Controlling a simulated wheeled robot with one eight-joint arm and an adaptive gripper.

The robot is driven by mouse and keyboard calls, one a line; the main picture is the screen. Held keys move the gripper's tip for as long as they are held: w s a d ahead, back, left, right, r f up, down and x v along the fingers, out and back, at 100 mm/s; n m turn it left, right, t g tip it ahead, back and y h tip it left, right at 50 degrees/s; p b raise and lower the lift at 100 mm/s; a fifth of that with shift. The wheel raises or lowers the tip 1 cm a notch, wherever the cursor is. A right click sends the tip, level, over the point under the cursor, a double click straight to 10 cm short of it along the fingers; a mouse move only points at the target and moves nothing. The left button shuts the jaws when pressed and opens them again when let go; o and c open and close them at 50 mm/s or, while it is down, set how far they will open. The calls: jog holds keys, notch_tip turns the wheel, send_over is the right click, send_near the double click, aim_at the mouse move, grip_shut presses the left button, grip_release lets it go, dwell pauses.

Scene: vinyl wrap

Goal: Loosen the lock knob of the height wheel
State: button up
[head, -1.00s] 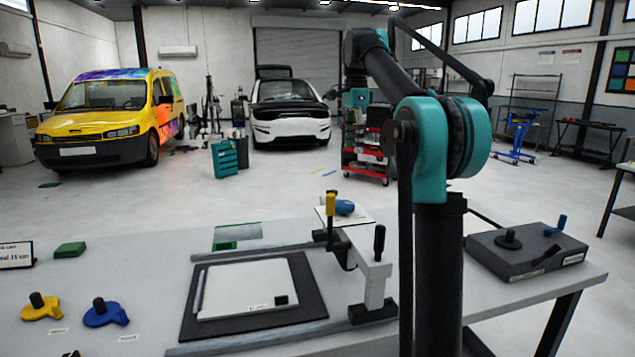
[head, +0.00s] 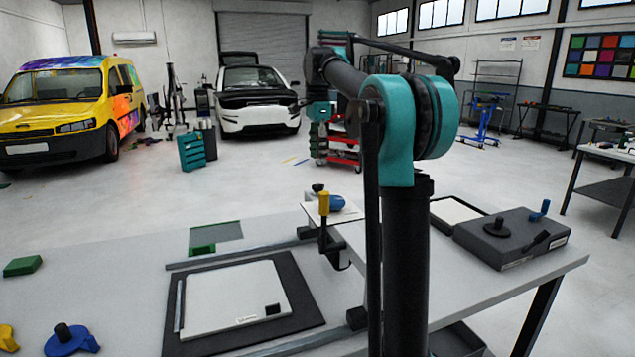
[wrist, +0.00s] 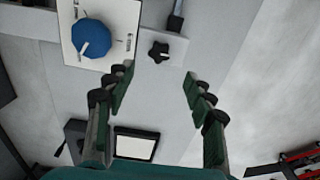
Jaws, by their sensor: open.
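The blue height wheel (wrist: 91,38) sits on a white plate with scale marks (wrist: 122,12) at the upper left of the wrist view. A small black star-shaped knob (wrist: 158,51), which looks like the lock knob, is on the grey surface just right of it. My gripper (wrist: 157,82) is open and empty. Its two green-padded fingers point toward the star knob, which lies beyond and between the fingertips, apart from both. In the head view the blue wheel (head: 337,203) is behind the yellow-topped handle (head: 323,204); my arm hides part of the bench there.
A black rod-like handle (wrist: 176,20) stands close beyond the star knob. On the bench (head: 130,258) are a dark mat (head: 300,290) with a white panel, rails, a blue clamp-like part (head: 68,341) and a grey box (head: 512,238) with knobs.

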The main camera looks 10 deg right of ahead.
aim_at(318, 185)
notch_tip(318, 185, down, 9)
jog(key=shift+f, duration=0.2)
dwell(0.3)
jog(key=c, duration=1.2)
